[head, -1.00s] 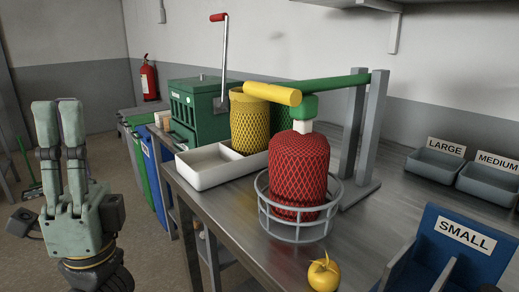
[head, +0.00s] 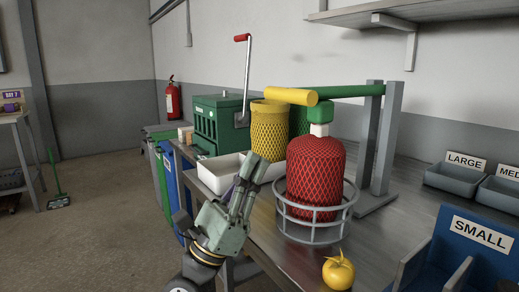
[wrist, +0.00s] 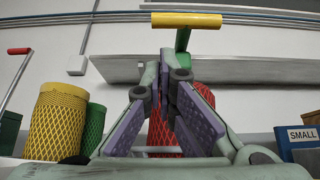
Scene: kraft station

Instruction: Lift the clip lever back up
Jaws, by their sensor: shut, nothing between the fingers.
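The clip lever is a long green bar (head: 348,91) with a yellow grip (head: 290,96) at its left end. It lies about level, pivoted between grey posts (head: 389,135) at the back. Its green block (head: 320,111) sits over the white neck of a red net bag (head: 315,170) in a grey wire ring (head: 313,230). My gripper (head: 256,172) is shut and empty, left of the red bag and below the yellow grip, apart from both. In the wrist view the yellow grip (wrist: 187,20) shows beyond my fingertips (wrist: 165,85).
A white tray (head: 222,175), yellow mesh bin (head: 271,132) and green crank box (head: 215,122) stand behind my gripper. A yellow tomato-like fruit (head: 338,271) lies at the front, beside the blue SMALL bin (head: 478,240). A shelf (head: 430,14) hangs above right.

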